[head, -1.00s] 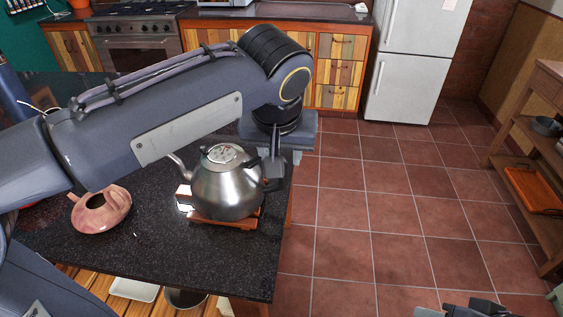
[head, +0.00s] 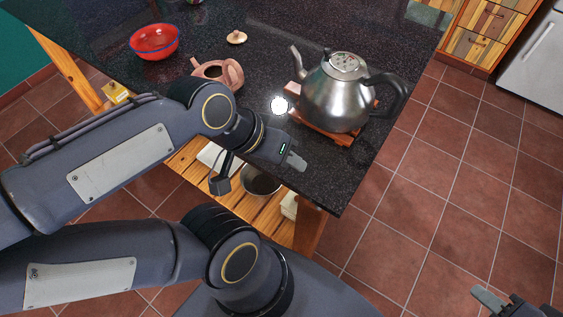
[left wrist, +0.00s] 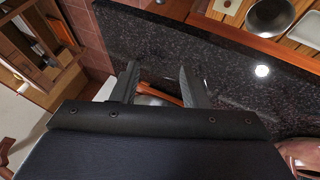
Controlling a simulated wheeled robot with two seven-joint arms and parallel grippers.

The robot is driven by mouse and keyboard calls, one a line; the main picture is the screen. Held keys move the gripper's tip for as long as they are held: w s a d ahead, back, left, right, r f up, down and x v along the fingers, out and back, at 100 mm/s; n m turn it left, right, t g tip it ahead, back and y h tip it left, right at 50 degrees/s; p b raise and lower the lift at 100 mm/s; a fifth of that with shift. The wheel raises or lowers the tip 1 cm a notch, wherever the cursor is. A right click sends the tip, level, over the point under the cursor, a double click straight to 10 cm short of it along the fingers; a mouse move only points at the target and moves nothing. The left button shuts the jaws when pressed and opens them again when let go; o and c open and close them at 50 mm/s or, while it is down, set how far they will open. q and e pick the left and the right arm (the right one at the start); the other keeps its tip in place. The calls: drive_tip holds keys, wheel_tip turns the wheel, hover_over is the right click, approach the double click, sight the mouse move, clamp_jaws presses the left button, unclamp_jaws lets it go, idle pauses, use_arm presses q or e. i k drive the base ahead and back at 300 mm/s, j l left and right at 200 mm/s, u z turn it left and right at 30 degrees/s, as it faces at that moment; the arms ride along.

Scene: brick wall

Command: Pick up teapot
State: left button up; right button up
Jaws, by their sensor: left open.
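A silver metal kettle-like teapot (head: 338,100) with a dark handle on its right stands upright on a reddish wooden trivet (head: 340,139) near the counter's edge. A pink pot (head: 222,72) without a lid stands to its left. My left gripper (head: 294,161) is open and empty, to the lower left of the kettle and apart from it. In the left wrist view its two fingers (left wrist: 160,85) are spread, with part of the trivet showing between them; the kettle is mostly hidden there. My right gripper (head: 492,300) is partly in view at the bottom right, over the floor.
The dark speckled counter (head: 270,50) holds a red bowl (head: 155,42) and a small pinkish lid (head: 236,37). A metal bowl (head: 262,180) sits on the wooden shelf below. Tiled floor (head: 450,170) is clear to the right.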

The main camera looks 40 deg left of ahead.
sight(212, 69)
drive_tip(key=u, duration=1.85)
